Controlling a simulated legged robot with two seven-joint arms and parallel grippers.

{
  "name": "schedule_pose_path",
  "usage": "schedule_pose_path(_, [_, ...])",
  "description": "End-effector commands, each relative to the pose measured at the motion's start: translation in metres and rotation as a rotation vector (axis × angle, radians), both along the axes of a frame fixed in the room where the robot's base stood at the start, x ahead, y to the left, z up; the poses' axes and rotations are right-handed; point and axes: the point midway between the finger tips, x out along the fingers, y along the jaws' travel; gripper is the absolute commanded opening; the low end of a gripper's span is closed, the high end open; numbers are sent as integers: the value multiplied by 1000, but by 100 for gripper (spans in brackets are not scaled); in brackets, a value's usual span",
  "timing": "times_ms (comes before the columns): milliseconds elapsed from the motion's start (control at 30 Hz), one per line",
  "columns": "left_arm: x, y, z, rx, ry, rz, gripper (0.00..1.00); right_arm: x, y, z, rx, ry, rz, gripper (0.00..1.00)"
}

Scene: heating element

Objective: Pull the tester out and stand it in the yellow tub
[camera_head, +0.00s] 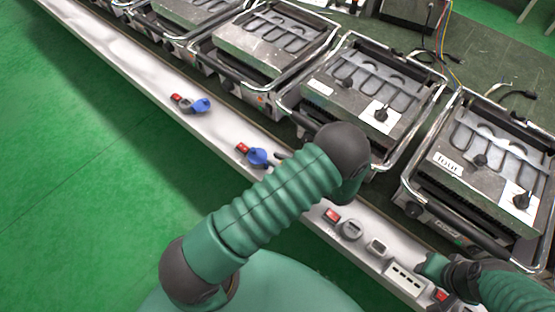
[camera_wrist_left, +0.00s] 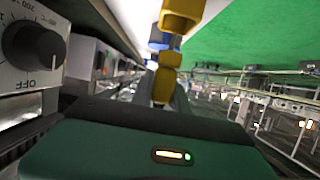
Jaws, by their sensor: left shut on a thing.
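My left gripper (camera_head: 281,155) is mostly hidden behind my arm; only a dark tip shows by the ledge, close beside a blue plug-like piece (camera_head: 257,158) at a red-switched socket. In the left wrist view, gold-yellow pieces (camera_wrist_left: 166,62) stand in line ahead of the palm with a blue patch among them. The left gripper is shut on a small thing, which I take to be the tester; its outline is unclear. My right gripper (camera_head: 452,272) is dark and partly seen at the lower right, by the ledge; its jaws cannot be made out. I cannot make out the yellow tub.
A white ledge (camera_head: 140,75) runs diagonally, bearing another blue plug (camera_head: 200,104), red switches and sockets (camera_head: 405,278). Heater units with metal rails (camera_head: 370,90) stand in a row behind it. A control knob (camera_wrist_left: 38,45) is close at the left in the wrist view. Green floor (camera_head: 90,180) is clear.

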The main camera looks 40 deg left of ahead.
Motion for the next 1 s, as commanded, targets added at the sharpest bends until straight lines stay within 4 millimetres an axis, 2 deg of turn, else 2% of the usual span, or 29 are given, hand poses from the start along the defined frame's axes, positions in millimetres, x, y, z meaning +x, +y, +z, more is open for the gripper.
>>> schedule_pose_path(467, [0, -2, -1, 6, 0, 0, 0, 0, 0, 2, 0, 0, 0, 36])
schedule_pose_path(1000, [0, -2, -14, 5, 1, 0, 0, 0, 0, -7, 0, 0, 0, 36])
